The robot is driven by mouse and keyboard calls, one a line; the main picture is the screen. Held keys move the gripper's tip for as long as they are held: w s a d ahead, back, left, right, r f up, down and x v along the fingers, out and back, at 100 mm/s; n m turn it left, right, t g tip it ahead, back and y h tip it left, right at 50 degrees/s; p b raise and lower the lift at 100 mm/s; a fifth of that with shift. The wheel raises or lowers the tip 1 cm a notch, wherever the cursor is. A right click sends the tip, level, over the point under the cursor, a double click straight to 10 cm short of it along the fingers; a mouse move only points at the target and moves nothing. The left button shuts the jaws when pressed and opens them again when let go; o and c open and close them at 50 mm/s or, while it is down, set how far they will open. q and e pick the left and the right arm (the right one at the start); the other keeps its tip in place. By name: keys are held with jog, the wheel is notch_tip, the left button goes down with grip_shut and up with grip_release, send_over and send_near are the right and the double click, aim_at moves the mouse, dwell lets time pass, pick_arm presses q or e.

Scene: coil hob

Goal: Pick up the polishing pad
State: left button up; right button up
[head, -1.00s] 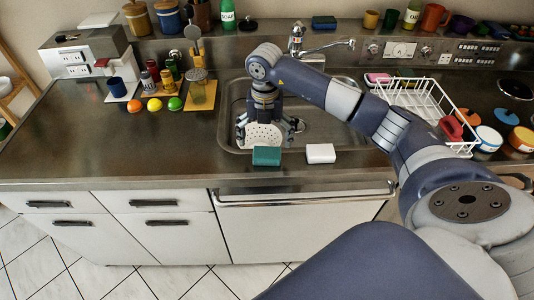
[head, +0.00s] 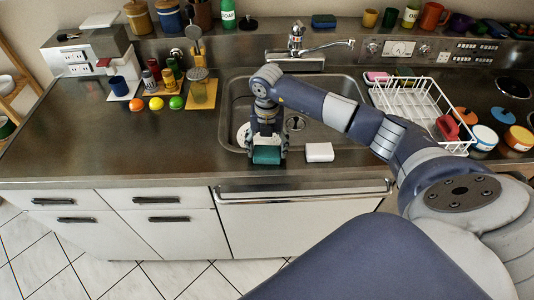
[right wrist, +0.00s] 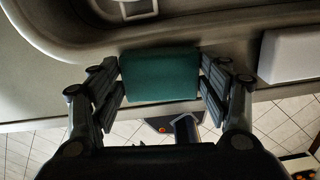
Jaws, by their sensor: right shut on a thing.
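The polishing pad, a dark green block (head: 267,155), is at the front rim of the sink, left of a white block (head: 319,152). My right gripper (head: 268,148) comes down from above with a finger on each side of it. In the right wrist view the green pad (right wrist: 160,75) sits between the fingers, which are shut on its two short sides. I cannot tell whether it is clear of the rim. The white block shows at the right there (right wrist: 292,54). My left gripper is not in view.
Behind the pad is the sink basin (head: 335,133), with a perforated pale plate (head: 243,136) partly hidden by my gripper. A white wire rack (head: 420,105) stands to the right. The counter to the left (head: 70,145) is mostly clear.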

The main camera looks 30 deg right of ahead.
aim_at(267, 150)
jog(key=shift+r+b, duration=0.3)
notch_tip(267, 150, up, 2)
jog(key=shift+w+r+b, duration=0.1)
jog(key=shift+r+b, duration=0.1)
jog(key=shift+b, duration=0.7)
jog(key=s+a+r+b, duration=0.1)
jog(key=s+a+b, duration=0.1)
jog(key=s, duration=0.5)
jog(key=s+a+r+b, duration=0.1)
jog(key=s+a+b, duration=0.1)
jog(key=s, duration=0.6)
jog(key=shift+s+a+b, duration=0.25)
jog(key=shift+a+b, duration=0.05)
jog(key=shift+a, duration=0.05)
jog(key=shift+o, duration=0.8)
jog(key=shift+c, duration=0.7)
